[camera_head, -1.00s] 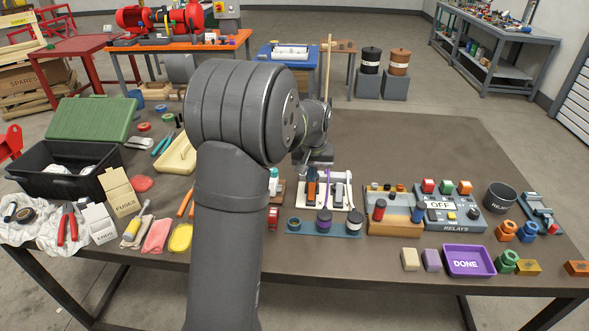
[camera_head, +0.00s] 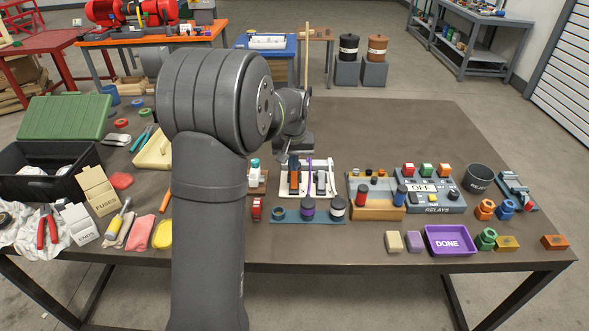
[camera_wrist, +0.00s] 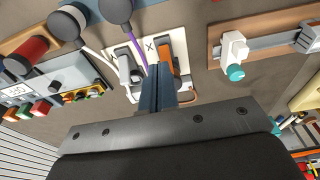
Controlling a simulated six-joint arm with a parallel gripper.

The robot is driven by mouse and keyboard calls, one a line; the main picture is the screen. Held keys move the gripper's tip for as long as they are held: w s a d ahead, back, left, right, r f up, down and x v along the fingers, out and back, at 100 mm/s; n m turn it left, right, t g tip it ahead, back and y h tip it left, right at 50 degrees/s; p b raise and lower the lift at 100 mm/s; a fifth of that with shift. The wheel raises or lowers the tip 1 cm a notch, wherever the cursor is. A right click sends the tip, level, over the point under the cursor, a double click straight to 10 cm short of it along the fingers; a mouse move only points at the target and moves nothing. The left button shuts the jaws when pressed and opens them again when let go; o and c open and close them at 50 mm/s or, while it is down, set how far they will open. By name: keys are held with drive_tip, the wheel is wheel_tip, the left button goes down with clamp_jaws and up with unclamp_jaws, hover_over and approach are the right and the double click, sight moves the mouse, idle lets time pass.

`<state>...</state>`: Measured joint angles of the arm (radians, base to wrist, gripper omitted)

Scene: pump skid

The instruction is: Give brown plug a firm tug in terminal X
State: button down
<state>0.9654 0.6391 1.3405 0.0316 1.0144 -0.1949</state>
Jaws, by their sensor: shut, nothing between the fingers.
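The white terminal board (camera_head: 285,190) stands near the middle of the table. In the wrist view the board carries an X label (camera_wrist: 150,46) between two terminals. The orange-brown plug (camera_wrist: 168,52) is in the terminal to the right of the label there, and it also shows in the head view (camera_head: 294,173). My gripper (camera_wrist: 160,68) is shut and empty, its blue fingers pointing at the board just by the brown plug and partly hiding it. Whether the fingers touch the plug I cannot tell.
A grey plug (camera_wrist: 126,62) sits in the other terminal. A purple cord runs from a purple-topped spool (camera_wrist: 116,10) across the board. A rail with a teal-tipped white part (camera_wrist: 234,50) lies to the right.

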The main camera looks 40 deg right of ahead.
drive_tip(key=c, duration=2)
unclamp_jaws()
drive_tip(key=o, duration=1.3)
drive_tip(key=w+d+r, duration=0.1)
drive_tip(key=w+d+r+m+h, duration=0.1)
drive_tip(key=w, duration=0.1)
drive_tip(key=w+d+r+m+t+h, duration=0.1)
drive_tip(key=w, duration=0.1)
drive_tip(key=shift+d, duration=0.15)
drive_tip(key=shift+c, duration=0.2)
drive_tip(key=shift+h, duration=0.3)
drive_tip(key=x, duration=1.7)
drive_tip(key=shift+w+d, duration=0.1)
drive_tip(key=shift+w, duration=0.2)
drive_tip(key=c, duration=1.1)
